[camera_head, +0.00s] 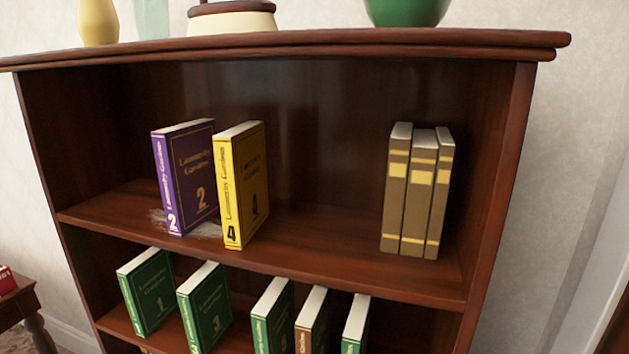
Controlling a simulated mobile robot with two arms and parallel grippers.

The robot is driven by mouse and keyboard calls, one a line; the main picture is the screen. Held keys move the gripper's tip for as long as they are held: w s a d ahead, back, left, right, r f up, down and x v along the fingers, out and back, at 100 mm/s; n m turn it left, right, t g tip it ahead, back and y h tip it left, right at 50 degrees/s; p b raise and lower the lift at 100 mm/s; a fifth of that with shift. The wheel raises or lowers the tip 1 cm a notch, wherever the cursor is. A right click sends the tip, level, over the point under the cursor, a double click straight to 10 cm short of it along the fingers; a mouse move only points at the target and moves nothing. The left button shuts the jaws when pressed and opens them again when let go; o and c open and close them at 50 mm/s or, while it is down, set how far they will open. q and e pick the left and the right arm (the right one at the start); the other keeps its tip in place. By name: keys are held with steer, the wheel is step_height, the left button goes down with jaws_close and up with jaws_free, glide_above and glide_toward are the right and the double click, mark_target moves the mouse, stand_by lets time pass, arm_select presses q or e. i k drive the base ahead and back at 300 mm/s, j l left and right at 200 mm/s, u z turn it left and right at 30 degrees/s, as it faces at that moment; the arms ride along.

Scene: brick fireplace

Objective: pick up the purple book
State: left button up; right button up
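The purple book (190,175) stands upright on the upper shelf of a dark wooden bookcase, left of the middle. It has a white "2" and gold lettering on it. A yellow book (243,185) marked "4" stands just to its right, with a narrow gap between them at the front. A pale dusty patch shows on the shelf around the foot of the purple book. Neither of my grippers is in view.
Several brown and gold books (417,190) stand at the right of the same upper shelf (320,246). Green books (147,292) and a brown one stand on the shelf below. Vases and a green bowl (407,10) sit on top. The upper shelf's middle is clear.

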mark_target(183, 152)
steer(key=k+j, duration=0.15)
steer(key=j, duration=0.2)
steer(key=k+j, duration=0.2)
steer(key=j, duration=0.15)
steer(key=k+j+z, duration=0.1)
steer(key=j, duration=0.3)
steer(key=k, duration=0.05)
